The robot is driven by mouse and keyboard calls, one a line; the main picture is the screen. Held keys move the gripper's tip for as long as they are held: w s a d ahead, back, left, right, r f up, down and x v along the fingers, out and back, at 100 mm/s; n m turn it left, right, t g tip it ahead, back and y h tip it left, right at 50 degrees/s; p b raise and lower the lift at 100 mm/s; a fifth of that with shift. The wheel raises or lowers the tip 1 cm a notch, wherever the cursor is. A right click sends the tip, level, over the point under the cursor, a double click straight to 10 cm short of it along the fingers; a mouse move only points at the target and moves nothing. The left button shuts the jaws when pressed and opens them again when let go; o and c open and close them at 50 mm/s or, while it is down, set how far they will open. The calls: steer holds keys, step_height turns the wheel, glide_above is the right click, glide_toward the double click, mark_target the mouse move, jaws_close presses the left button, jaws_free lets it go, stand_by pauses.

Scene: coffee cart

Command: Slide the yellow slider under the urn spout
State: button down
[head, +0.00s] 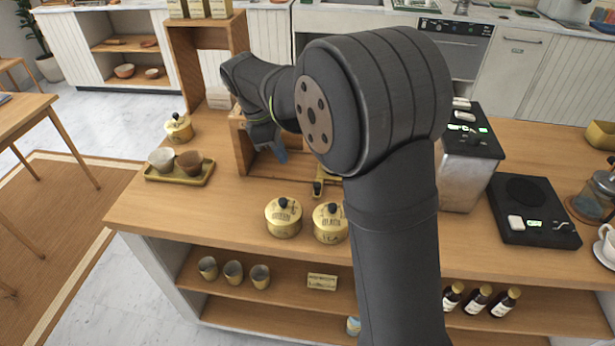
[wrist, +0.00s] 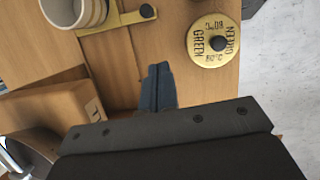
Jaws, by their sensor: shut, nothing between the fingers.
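The yellow slider (wrist: 118,22) is a flat brass-yellow bar with a black knob at one end, at the top of the wrist view. A pale ribbed cup (wrist: 72,12) stands at its left end. In the head view, part of the slider (head: 326,174) shows beside my arm; the rest is hidden. My gripper (wrist: 158,72) is shut and empty, its dark blue fingertips over the wooden counter and apart from the slider. It also shows in the head view (head: 281,156), by a wooden frame. I cannot make out the urn spout.
A yellow GREEN tin (wrist: 214,40) sits right of the slider in the wrist view; a BLACK tin (head: 330,222) stands beside it in the head view. A wooden box (wrist: 55,110) is to the left. A tray (head: 180,172) with two cups lies at the counter's left.

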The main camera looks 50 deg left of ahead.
steer(key=f, duration=0.3)
steer(key=w+f+n, duration=0.1)
steer(key=f, duration=0.2)
steer(key=d+f+n, duration=0.1)
steer(key=f, duration=0.3)
steer(key=shift+w+t, duration=0.2)
steer(key=shift+t, duration=0.2)
steer(key=shift+w+d+r, duration=0.1)
steer(key=shift+w+d, duration=0.25)
steer(key=shift+w, duration=0.2)
steer(key=shift+w+d+r, duration=0.1)
steer(key=shift+w+d, duration=0.2)
steer(key=shift+w, duration=0.25)
steer(key=shift+w+d, duration=0.3)
steer(key=shift+w, duration=0.25)
steer(key=w+d, duration=1.3)
steer(key=shift+w+d, duration=0.15)
steer(key=shift+d, duration=0.1)
